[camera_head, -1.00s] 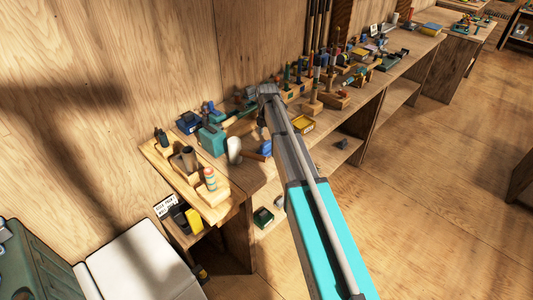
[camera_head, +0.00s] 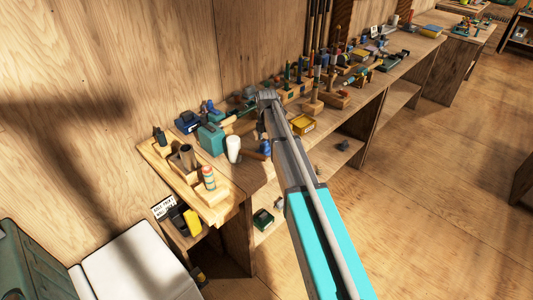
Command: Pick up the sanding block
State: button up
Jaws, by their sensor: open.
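I cannot single out the sanding block with certainty among the small tools and blocks on the wooden workbench. A small yellow box-like item (camera_head: 303,124) lies on the bench just right of my arm, but I cannot tell what it is. My grey and turquoise arm reaches from the lower right up over the bench. Its far end bends above the tools, and my gripper is not visible, apparently hidden behind the arm link. Part of the bench top behind the arm is hidden too.
A teal box (camera_head: 211,139) and a white rounded item (camera_head: 233,149) stand left of my arm. A wooden rack (camera_head: 211,208) holds upright items at the bench's near end. Upright tools crowd the bench to the right. The wooden floor (camera_head: 430,190) at right is clear.

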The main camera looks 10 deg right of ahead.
jog(key=shift+f+b, duration=0.75)
jog(key=shift+f, duration=0.25)
grip_shut()
